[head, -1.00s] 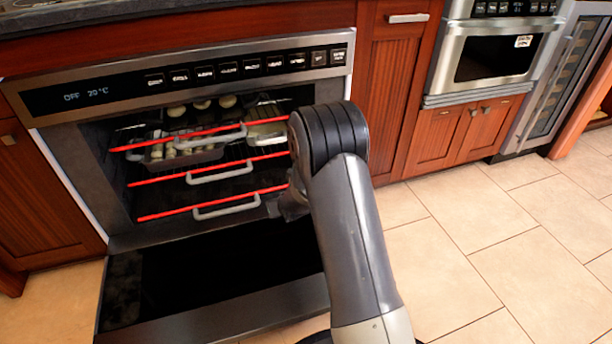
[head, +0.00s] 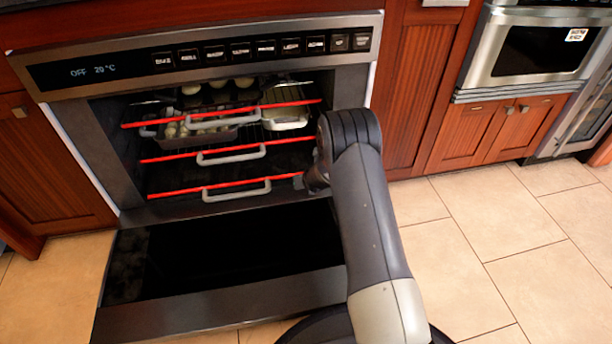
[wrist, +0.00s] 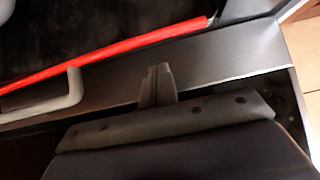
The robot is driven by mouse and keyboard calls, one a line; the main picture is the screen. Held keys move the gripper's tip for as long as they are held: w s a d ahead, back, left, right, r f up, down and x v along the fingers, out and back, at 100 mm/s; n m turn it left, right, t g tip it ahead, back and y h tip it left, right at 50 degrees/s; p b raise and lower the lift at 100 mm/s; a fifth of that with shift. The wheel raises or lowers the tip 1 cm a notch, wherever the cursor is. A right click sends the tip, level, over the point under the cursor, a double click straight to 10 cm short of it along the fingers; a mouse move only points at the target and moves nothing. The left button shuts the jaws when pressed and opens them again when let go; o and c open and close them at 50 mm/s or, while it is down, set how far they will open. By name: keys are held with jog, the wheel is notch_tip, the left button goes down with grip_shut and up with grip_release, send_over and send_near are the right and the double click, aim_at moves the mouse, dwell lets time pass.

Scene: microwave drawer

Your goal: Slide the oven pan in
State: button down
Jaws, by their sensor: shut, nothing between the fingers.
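The oven's three pull-out levels show in the head view, each with a red front edge and a grey handle: the top one (head: 300,103), the middle one (head: 230,154) and the lowest one (head: 236,191). I cannot tell which is the task's pan. My gripper (wrist: 157,72) is shut and empty. In the wrist view its fingertips are in front of the oven's metal frame, below and left of the right end of a red edge (wrist: 190,27). A grey handle (wrist: 70,95) is to their left. In the head view my arm partly hides my gripper at the oven's lower right.
The oven door (head: 220,255) is folded down in front of the cavity. A tray with pale round food (head: 190,130) and a light dish (head: 286,118) sit at the top level. Open tiled floor (head: 480,220) is to the right, before wooden cabinets (head: 415,80).

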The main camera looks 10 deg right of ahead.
jog(key=shift+w+f, duration=0.2)
jog(key=shift+w, duration=0.45)
jog(key=shift+w+r+p, duration=0.1)
jog(key=shift+w+p, duration=0.25)
jog(key=shift+p, duration=0.3)
jog(key=shift+w+p, duration=0.5)
jog(key=shift+p, duration=0.25)
jog(key=shift+f, duration=0.3)
jog(key=shift+w+a+r, duration=0.1)
jog(key=shift+w, duration=0.05)
